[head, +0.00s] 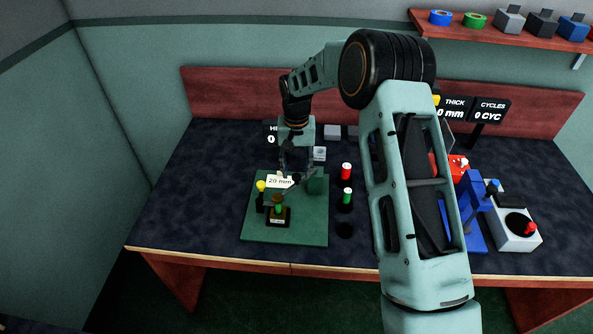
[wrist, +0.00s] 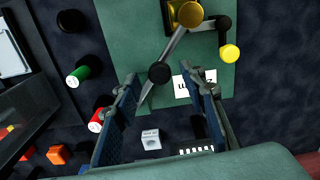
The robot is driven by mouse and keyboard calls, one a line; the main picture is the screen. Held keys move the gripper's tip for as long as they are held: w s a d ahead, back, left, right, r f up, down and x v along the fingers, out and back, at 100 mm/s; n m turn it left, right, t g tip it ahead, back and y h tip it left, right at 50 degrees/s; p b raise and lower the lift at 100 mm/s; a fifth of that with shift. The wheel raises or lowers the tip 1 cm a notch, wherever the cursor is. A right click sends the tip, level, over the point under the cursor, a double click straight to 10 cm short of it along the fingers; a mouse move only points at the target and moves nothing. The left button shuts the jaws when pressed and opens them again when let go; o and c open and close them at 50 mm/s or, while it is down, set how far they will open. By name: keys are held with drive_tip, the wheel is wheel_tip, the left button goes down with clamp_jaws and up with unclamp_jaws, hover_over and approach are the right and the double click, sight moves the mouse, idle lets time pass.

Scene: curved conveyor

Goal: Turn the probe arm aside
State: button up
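My gripper (wrist: 166,88) is open, its two blue-padded fingers apart over the far part of a green base plate (wrist: 125,32). In the head view my gripper (head: 290,165) hangs above the same plate (head: 308,232). A thin silver arm with a black knob (wrist: 159,72), apparently the probe arm, runs from beneath a gold round piece (wrist: 190,15). Its pointed end lies between the fingers, nearer the left one; contact cannot be told. A black crank with a yellow ball (wrist: 229,53) stands beside it. The ball also shows in the head view (head: 261,186).
A white "20 mm" label (head: 280,181) lies by my gripper. Red (head: 346,172) and green (head: 347,196) capped cylinders stand right of the plate. A small grey cube (wrist: 151,139) is behind. A blue device (head: 474,205) stands at right. The table's left side is clear.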

drive_tip(key=shift+f, duration=0.7)
clamp_jaws()
